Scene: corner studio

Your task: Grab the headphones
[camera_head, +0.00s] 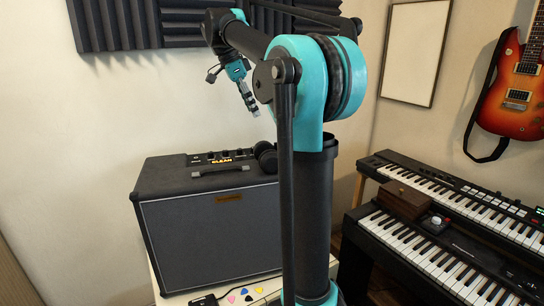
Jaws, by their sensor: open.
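Black headphones (265,155) lie on top of a dark grey amplifier (210,240), near its right end. My own arm column hides part of them on the right. My gripper (255,112) is up in the air above the amplifier's top, pointing down and to the right. It is open and apart from the headphones, above them and slightly to the left in the picture. Nothing shows between its fingers.
The amplifier has a top handle (220,169) and a control panel (222,156). Several coloured picks (245,291) lie on a white surface in front. Two keyboards (450,200) stand at the right, with a brown box (403,200). A guitar (515,90) hangs on the wall.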

